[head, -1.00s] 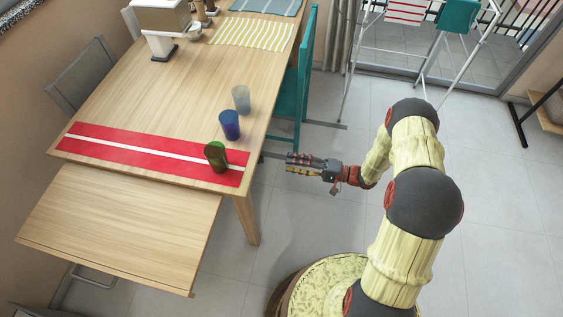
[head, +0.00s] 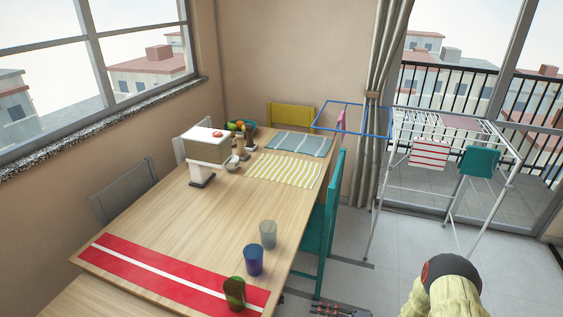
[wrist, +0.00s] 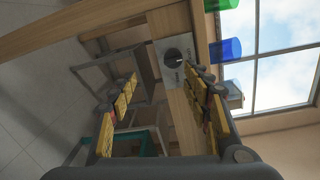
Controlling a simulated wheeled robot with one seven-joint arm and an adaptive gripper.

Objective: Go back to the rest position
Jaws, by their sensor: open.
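My gripper (wrist: 160,80) fills the lower part of the wrist view, its two padded fingers spread with nothing held between them. In the head view only part of my gripper (head: 330,310) shows at the bottom edge, to the right of the dining table, past its side edge. My arm shows as a dark, cream-covered joint at the bottom right; the rest of it is cut off.
The wooden table (head: 190,227) bears a green glass (head: 234,293), a blue cup (head: 253,260), a clear glass (head: 268,234) and a red striped runner (head: 165,272). A teal chair (head: 325,235) stands at its right side. Drying racks (head: 497,205) stand by the window.

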